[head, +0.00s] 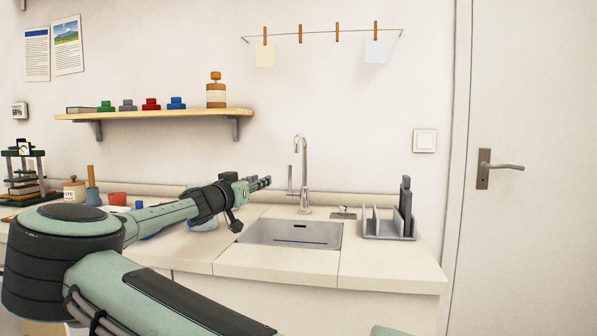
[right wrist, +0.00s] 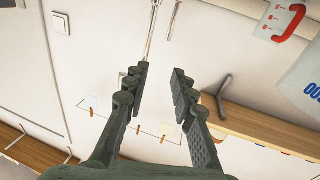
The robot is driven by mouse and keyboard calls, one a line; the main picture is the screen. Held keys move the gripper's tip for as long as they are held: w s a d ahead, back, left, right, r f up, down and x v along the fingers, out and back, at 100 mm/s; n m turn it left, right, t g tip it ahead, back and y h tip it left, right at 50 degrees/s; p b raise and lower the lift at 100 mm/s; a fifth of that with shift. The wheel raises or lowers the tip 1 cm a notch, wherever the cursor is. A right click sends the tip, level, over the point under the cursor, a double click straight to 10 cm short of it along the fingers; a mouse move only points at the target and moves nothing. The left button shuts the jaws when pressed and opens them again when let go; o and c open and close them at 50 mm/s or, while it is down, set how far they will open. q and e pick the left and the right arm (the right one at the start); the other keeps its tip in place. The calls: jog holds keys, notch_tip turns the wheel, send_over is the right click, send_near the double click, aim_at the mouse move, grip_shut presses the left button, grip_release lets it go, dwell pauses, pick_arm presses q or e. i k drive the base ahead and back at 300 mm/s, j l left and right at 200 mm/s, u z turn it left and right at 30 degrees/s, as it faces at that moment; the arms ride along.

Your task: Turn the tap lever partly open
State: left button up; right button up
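The chrome tap (head: 304,170) stands upright behind the sink, with a bent spout at its top. Its thin upright lever (head: 290,181) is on the tap's left side. My right gripper (head: 268,183) points right toward the lever, a short gap to its left in the head view. In the right wrist view the right gripper (right wrist: 159,82) has its two fingers apart with nothing between them. A chrome tube of the tap (right wrist: 151,32) shows beyond the fingertips there; which part it is I cannot tell clearly. My left gripper is not in view.
The steel sink (head: 290,234) is set in the pale counter (head: 275,264). A grey rack (head: 388,226) stands right of it. A wooden shelf (head: 155,115) with small items is on the wall at left. Cups and a jar (head: 74,189) stand on the counter's left part.

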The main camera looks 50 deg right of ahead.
aim_at(289, 193)
jog(key=i+l, duration=0.1)
jog(key=l, duration=1)
jog(key=i+l, duration=0.15)
jog(key=l, duration=0.4)
